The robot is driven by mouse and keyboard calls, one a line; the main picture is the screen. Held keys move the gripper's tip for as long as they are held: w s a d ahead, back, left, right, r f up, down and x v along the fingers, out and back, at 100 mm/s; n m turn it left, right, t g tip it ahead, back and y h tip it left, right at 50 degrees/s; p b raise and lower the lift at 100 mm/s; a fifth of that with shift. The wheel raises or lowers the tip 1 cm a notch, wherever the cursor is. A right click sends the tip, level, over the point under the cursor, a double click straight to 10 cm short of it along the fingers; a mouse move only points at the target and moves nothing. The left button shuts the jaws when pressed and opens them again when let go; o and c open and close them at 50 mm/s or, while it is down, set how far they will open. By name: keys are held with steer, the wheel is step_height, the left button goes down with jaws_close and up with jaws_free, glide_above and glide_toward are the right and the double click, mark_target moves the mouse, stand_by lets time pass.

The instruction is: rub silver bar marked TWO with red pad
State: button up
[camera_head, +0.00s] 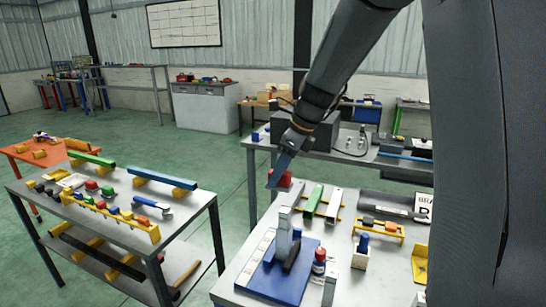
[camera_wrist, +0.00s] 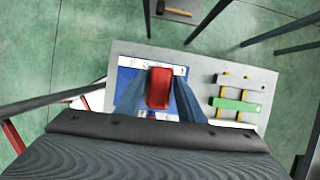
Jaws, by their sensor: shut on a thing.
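My gripper (camera_head: 279,172) is above the near workbench, its blue fingers closed around a red pad (camera_wrist: 159,89). The red pad also shows in the head view (camera_head: 284,180), partly behind the fingers. Two silver bars lie either side of a green bar (camera_head: 313,199) on yellow supports: the left one (camera_head: 296,193) and the right one (camera_head: 334,204). In the wrist view they lie right of the pad, one at the top (camera_wrist: 241,81) and one at the bottom (camera_wrist: 230,123). I cannot read a TWO marking on either. The pad is apart from the bars.
A grey upright fixture (camera_head: 284,232) stands on a blue plate (camera_head: 266,285) at the bench's front left. A yellow rack (camera_head: 378,231) is to the right. A separate cluttered table (camera_head: 100,228) stands at left.

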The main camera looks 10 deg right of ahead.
mark_target(279, 186)
steer(key=shift+w+d+r, duration=0.1)
steer(key=shift+w+r, duration=0.05)
steer(key=shift+w, duration=0.05)
steer(key=shift+d, duration=0.1)
steer(key=shift+f, duration=2.2)
step_height(279, 186, down, 4)
steer(key=shift+r+b, duration=0.15)
steer(key=shift+b, duration=0.7)
steer(key=shift+s+d+b, duration=0.3)
steer(key=shift+s+d, duration=0.1)
steer(key=shift+d, duration=0.35)
steer(key=shift+c, duration=0.5)
steer(key=shift+s+d+b, duration=0.55)
steer(key=shift+s+d, duration=0.05)
steer(key=shift+s, duration=0.05)
steer(key=shift+s+d+b, duration=0.15)
steer(key=shift+b, duration=0.2)
steer(key=shift+w+a+p, duration=0.25)
steer(key=shift+a+p, duration=0.05)
steer(key=shift+a, duration=0.65)
steer(key=shift+w+p, duration=0.4)
steer(key=shift+w+a, duration=0.25)
steer(key=shift+a, duration=0.05)
steer(key=r+p, duration=0.3)
steer(key=shift+w+a+r, duration=0.1)
steer(key=shift+a+r, duration=0.2)
steer(key=shift+w+a+r, duration=0.15)
steer(key=shift+w+r, duration=0.05)
steer(key=shift+r, duration=2.1)
